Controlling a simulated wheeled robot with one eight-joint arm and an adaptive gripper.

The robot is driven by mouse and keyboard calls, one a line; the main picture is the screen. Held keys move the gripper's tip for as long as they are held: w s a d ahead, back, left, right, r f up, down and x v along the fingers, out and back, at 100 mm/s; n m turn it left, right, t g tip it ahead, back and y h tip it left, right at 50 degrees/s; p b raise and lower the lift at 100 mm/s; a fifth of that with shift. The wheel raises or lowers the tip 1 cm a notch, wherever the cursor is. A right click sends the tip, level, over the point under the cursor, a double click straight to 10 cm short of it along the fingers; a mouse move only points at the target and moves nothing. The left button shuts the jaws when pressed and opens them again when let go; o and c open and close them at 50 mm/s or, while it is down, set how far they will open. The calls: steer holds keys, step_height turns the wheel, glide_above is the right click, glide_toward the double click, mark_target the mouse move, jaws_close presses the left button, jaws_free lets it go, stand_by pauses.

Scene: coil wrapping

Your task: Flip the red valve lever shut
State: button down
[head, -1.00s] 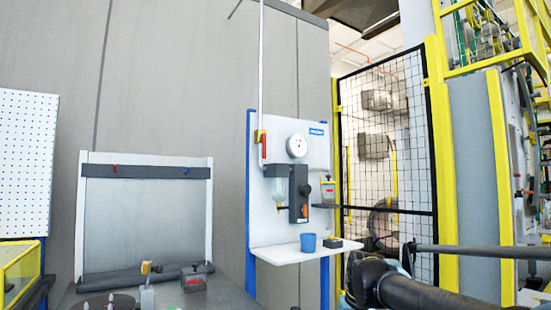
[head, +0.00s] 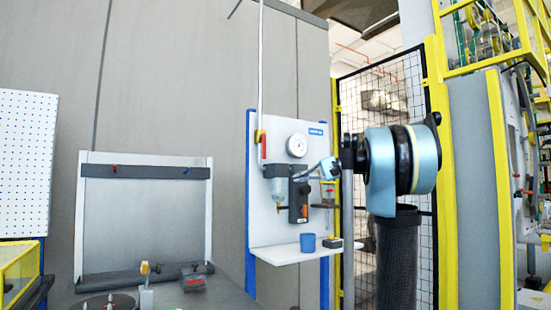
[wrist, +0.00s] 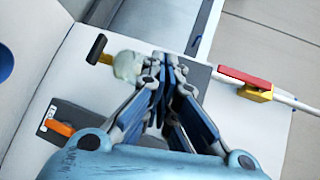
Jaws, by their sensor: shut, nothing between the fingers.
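The red valve lever (head: 264,151) hangs down from the yellow valve body (head: 260,136) on the white vertical pipe, roughly in line with the pipe. In the wrist view the lever (wrist: 244,75) and the yellow body (wrist: 257,93) lie right of my fingertips. My gripper (head: 300,175) is in front of the white panel, lower and to the right of the lever, and apart from it.
The clear bowl (head: 278,188) and a black unit with an orange knob (head: 304,210) are mounted below the round gauge (head: 297,145). A blue cup (head: 308,242) stands on the white shelf (head: 285,255). A mesh fence (head: 350,240) stands to the right.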

mark_target(263, 146)
steer(key=w+d+r+y, duration=0.2)
steer(key=w+r+y, duration=0.1)
steer(key=w+r, duration=0.4)
step_height(263, 146, up, 3)
steer(key=shift+w+d+r+t, duration=0.1)
steer(key=shift+w+d+t, duration=0.05)
steer(key=shift+d+t, duration=0.2)
steer(key=a, duration=0.3)
steer(key=w+a, duration=0.1)
steer(key=a, duration=0.2)
steer(key=w+a, duration=0.1)
steer(key=a, duration=0.3)
steer(key=shift+s+a, duration=0.8)
steer(key=shift+a, duration=0.05)
steer(key=shift+s+a, duration=0.4)
steer(key=shift+a, duration=0.3)
